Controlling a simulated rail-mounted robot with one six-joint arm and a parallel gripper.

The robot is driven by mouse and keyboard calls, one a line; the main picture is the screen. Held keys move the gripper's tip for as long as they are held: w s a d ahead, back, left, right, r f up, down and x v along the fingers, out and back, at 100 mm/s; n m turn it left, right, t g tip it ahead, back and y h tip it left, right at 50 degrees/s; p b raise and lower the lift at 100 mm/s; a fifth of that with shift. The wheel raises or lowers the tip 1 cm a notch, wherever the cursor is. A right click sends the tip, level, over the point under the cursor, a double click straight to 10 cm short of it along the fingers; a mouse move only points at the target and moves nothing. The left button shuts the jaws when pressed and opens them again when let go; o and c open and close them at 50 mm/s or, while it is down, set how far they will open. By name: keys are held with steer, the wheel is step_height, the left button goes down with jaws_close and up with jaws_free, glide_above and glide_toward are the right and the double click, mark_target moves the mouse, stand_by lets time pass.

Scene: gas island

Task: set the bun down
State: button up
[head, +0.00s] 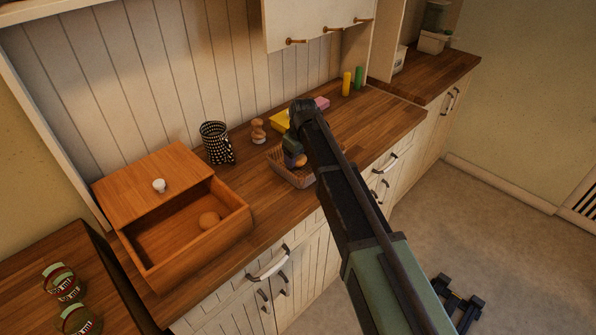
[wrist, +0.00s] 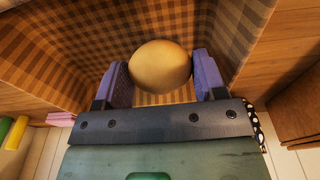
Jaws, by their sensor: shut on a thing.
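A tan round bun (wrist: 160,66) sits between the purple finger pads of my gripper (wrist: 160,78) in the wrist view. In the head view the bun (head: 300,161) shows beside my gripper (head: 293,157), partly hidden by my arm. My gripper is shut on it. The bun is over or inside a basket with a checked lining (wrist: 60,55), which also shows in the head view (head: 285,178). I cannot tell whether the bun touches the basket floor.
A black-and-white patterned cup (head: 216,145) and a small brown figure-shaped thing (head: 258,131) stand left of the basket. Yellow (head: 280,120) and pink (head: 321,103) things lie behind it. Yellow (head: 346,83) and green (head: 359,77) cylinders stand farther right. The counter (head: 385,120) is clear at right.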

mark_target(298, 164)
step_height(298, 164, down, 4)
steer(key=shift+r+b, duration=0.2)
steer(key=shift+b, duration=0.8)
steer(key=shift+r, duration=0.35)
steer(key=shift+f, duration=0.3)
steer(key=o, duration=0.9)
steer(key=shift+r, duration=0.1)
steer(key=r+p, duration=0.8)
steer(key=s+d+r+p, duration=0.1)
steer(key=r+p, duration=0.3)
steer(key=shift+r+p, duration=0.3)
steer(key=shift+p, duration=0.05)
steer(key=shift+f, duration=0.1)
steer(key=shift+f, duration=0.1)
